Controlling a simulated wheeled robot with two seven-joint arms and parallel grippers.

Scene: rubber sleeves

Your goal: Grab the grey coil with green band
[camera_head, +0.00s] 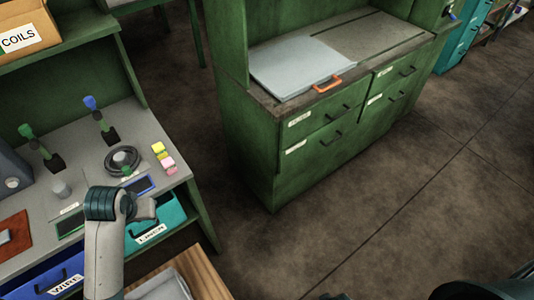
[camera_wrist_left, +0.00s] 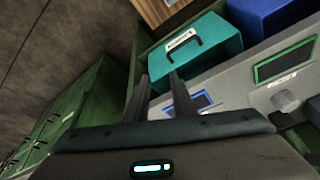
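The dark grey coil (camera_head: 122,158) lies flat on the grey worktop at the left in the head view, with a small bit of green at its front edge. I cannot make out the coil in the left wrist view. My left arm reaches up from the bottom of the head view, its wrist end in front of the coil and near the worktop's front edge. In the left wrist view my left gripper (camera_wrist_left: 160,80) shows two dark fingers standing apart with nothing between them. My right gripper is not in view.
Green-topped and blue-topped posts (camera_head: 98,118) stand behind the coil. Coloured blocks (camera_head: 163,157) lie to its right. A blue-framed plate (camera_head: 138,186) lies in front. A teal bin (camera_head: 170,216) and a blue bin (camera_head: 45,280) sit below the worktop. A green cabinet (camera_head: 300,165) stands right.

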